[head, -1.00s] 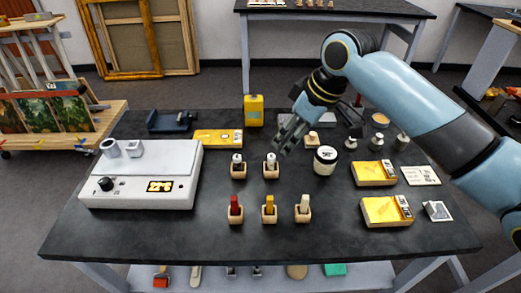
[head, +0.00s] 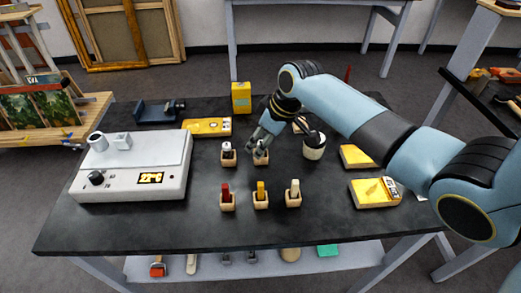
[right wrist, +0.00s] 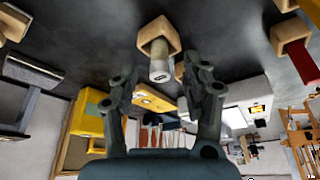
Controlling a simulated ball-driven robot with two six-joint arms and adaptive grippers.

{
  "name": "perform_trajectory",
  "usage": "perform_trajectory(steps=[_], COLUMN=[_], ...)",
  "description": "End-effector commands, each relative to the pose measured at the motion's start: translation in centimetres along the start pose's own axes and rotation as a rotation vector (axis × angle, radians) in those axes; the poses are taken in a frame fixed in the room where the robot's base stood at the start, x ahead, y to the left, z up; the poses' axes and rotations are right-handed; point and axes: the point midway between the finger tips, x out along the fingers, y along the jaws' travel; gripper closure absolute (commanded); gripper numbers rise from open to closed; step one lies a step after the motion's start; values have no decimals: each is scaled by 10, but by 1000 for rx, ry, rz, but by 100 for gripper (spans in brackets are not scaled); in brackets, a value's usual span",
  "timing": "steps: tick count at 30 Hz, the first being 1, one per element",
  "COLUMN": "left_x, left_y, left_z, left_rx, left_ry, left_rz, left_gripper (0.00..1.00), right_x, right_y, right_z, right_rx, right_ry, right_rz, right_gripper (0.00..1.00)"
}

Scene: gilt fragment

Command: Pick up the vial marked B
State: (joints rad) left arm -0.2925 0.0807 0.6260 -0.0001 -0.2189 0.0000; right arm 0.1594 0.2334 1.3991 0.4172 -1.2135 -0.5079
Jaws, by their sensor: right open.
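Two pale-capped vials stand upright in small wooden blocks in the back row: a left one (head: 228,149) and a right one (head: 261,157). I cannot read the letters on them in the head view. My right gripper (head: 258,140) is open and empty, just above and behind the right one, partly covering it. In the right wrist view, a pale vial (right wrist: 160,68) with a dark mark on its end sits in its wooden block (right wrist: 158,38), ahead of the open fingers (right wrist: 160,92). The mark is too small to read surely. My left gripper is out of view.
A front row holds red (head: 226,195), yellow (head: 261,190) and white (head: 294,188) pieces in blocks. A white jar (head: 314,148) stands close right of my gripper. A heater box (head: 125,180) is at left. The front strip of the black table (head: 240,230) is clear.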

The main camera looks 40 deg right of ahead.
Motion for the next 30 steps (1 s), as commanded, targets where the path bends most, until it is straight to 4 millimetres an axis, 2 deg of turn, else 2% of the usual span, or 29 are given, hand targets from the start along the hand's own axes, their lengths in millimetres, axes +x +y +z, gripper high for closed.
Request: perform_trajectory(steps=[3, 14, 23, 26, 30], left_x=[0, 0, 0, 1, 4], left_y=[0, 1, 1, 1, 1], left_z=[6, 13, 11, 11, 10], left_rx=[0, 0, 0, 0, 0], left_ry=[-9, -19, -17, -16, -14], left_rz=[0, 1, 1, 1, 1], left_gripper=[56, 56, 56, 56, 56], right_x=[0, 0, -3, -9, -28], right_y=[0, 0, 0, 1, 1], right_z=[0, 1, 0, -4, -12], right_rx=[0, 1, 1, 0, -1], right_ry=[-1, -1, -1, 1, 2], right_rz=[0, 0, 0, 1, 2], right_gripper=[54, 100, 100, 100, 100])
